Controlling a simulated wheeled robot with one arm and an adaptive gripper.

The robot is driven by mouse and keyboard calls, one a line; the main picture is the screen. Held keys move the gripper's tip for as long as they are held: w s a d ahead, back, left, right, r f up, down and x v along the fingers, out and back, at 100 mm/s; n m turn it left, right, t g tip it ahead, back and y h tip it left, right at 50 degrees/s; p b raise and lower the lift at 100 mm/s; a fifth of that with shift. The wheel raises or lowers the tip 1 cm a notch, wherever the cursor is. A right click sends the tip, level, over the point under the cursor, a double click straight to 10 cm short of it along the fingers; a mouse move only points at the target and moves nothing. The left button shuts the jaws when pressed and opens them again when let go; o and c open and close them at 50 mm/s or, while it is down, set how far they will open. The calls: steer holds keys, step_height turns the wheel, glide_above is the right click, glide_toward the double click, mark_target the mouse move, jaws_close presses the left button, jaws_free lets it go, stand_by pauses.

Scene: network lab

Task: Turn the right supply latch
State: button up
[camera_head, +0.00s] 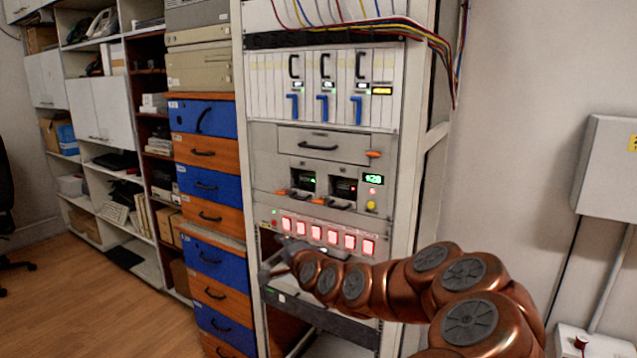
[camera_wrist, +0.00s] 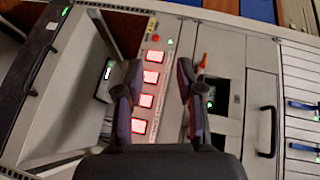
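Two supply modules sit side by side in the rack. The left supply (camera_head: 303,180) shows a green light, the right supply (camera_head: 343,187) a red one. Small orange latches lie at their lower edges; the one between the supplies, which I take as the right latch (camera_head: 318,201), looks roughly level. In the wrist view an orange latch (camera_wrist: 202,64) shows beside the left supply (camera_wrist: 216,95); the right supply is hidden behind my gripper there. My gripper (camera_wrist: 159,76) is open and empty, its fingers over the red-lit button row. In the head view my gripper (camera_head: 280,264) is below the supplies.
Lit red buttons (camera_head: 332,236) form a row below the supplies. A drawer with a black handle (camera_head: 318,146) is above them, and blue-levered cards (camera_head: 325,105) higher up. Blue and orange drawers (camera_head: 208,187) stand left of the rack.

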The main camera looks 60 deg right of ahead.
mark_target(318, 203)
steer(key=s+d+r+m+h+p, duration=0.3)
steer(key=s+d+r+m+h, duration=0.2)
steer(key=s+d+r, duration=0.3)
steer(key=shift+n+y, duration=0.3)
steer(key=shift+f+p+x, duration=0.2)
steer(key=shift+p+x, duration=0.65)
steer(key=shift+x, duration=1.4)
steer(key=shift+f+p+x, duration=0.2)
steer(key=shift+p+x, duration=0.6)
steer(key=shift+x, duration=1.5)
steer(key=shift+a+g, duration=0.1)
steer(key=shift+g, duration=0.2)
jaws_close()
